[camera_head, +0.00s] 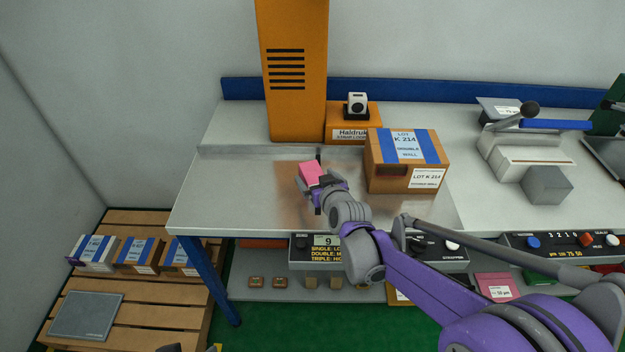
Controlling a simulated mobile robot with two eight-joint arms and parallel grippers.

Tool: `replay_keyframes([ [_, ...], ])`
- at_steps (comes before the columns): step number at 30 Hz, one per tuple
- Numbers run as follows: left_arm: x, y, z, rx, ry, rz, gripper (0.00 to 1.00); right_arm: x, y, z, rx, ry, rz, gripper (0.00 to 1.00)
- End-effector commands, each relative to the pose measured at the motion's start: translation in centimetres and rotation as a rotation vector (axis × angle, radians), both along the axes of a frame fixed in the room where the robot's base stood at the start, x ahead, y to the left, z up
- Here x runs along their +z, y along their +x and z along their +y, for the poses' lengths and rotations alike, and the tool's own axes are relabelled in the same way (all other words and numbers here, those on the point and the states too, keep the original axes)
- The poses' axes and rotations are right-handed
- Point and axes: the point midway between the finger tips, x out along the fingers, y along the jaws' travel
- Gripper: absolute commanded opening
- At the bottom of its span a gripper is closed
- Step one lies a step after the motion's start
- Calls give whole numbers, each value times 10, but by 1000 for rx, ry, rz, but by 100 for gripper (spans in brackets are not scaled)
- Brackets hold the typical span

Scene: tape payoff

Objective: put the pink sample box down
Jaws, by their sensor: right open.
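The small pink sample box (311,173) is at the bare metal surface of the bench (235,185), left of the cardboard lot box. My right gripper (314,178) reaches in from the lower right, with its jaws open around or right beside the pink box. The gripper hides part of the box's near right side. I cannot tell whether a finger still touches it, or whether its underside rests flat on the metal. My left gripper is not clearly in view.
The cardboard lot box (385,178) stands close right of the gripper. An orange column (293,110) and an orange box (345,138) stand behind. The metal surface left of the pink box is clear. A wooden pallet (175,317) with several boxes lies lower left.

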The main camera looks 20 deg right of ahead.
Motion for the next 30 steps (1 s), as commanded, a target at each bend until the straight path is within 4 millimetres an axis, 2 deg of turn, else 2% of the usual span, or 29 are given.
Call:
replay_keyframes([
  [3,-2,0,0,0,0,0,98,-9,17,0,0,0,0,100],
  [7,-2,0,0,0,0,1,98,-14,30,1,0,1,0,100],
  [16,-2,0,0,0,0,1,98,-15,33,1,0,1,0,98],
  [30,-2,0,0,0,0,1,98,-15,32,1,0,1,0,14],
])
